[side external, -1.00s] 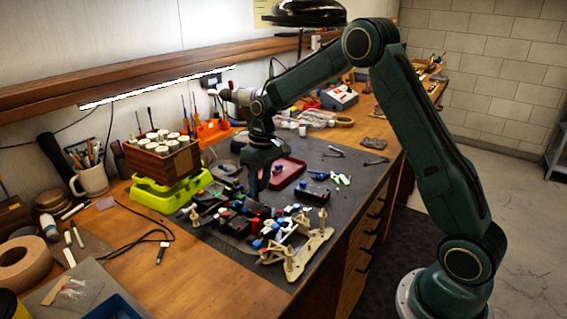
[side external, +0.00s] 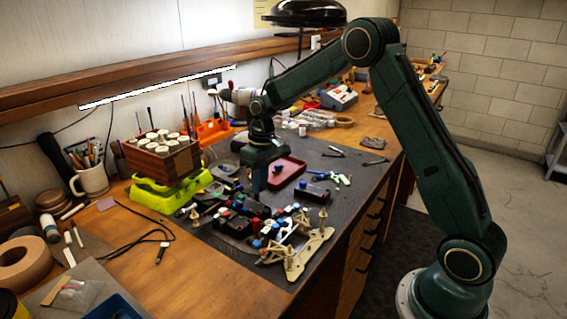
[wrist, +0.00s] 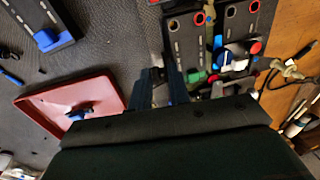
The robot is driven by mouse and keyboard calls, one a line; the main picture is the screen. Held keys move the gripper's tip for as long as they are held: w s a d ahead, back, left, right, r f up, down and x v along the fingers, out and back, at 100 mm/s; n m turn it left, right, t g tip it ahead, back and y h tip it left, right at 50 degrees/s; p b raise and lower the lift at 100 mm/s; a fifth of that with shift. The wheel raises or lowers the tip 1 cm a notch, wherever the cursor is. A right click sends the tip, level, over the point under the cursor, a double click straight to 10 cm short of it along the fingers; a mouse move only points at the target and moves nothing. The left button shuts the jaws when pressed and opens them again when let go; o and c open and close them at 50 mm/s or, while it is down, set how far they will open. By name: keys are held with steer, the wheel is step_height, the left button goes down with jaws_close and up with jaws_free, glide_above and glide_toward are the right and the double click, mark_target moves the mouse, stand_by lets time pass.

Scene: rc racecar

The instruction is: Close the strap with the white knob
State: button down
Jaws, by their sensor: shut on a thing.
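My gripper (side external: 257,187) points down over the racecar parts on the dark mat. In the wrist view, its two blue-grey fingers (wrist: 161,80) stand close together beside the left edge of a black slotted chassis piece (wrist: 185,35). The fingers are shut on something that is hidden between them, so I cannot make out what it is. A white knob-like piece with blue beside it (wrist: 222,58) shows on the black piece, right of the fingers. Red and green knobs sit around it. I cannot make out the strap clearly.
A red tray (wrist: 50,95) holding a small blue part lies left of the fingers; it also shows behind my gripper in the side view (side external: 290,172). A cream chassis frame (side external: 300,262) lies at the mat's front edge. A yellow-green stand (side external: 160,198) and wooden box are left.

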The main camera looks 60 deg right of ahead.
steer(key=shift+a+r+h, duration=0.1)
steer(key=shift+h, duration=0.2)
steer(key=shift+a+r+h, duration=0.1)
steer(key=shift+a+h, duration=0.35)
steer(key=shift+h, duration=0.55)
steer(key=shift+a+h, duration=0.45)
steer(key=shift+h, duration=0.55)
steer(key=a+h, duration=0.1)
steer(key=h, duration=0.2)
steer(key=shift+a, duration=0.1)
steer(key=shift+a+f+h, duration=0.15)
steer(key=shift+a+h, duration=0.05)
steer(key=shift+h, duration=0.5)
steer(key=shift+a+f+h, duration=0.1)
steer(key=shift+a+h, duration=0.1)
steer(key=shift+h, duration=0.5)
steer(key=c, duration=1.4)
jaws_free()
steer(key=shift+f, duration=0.1)
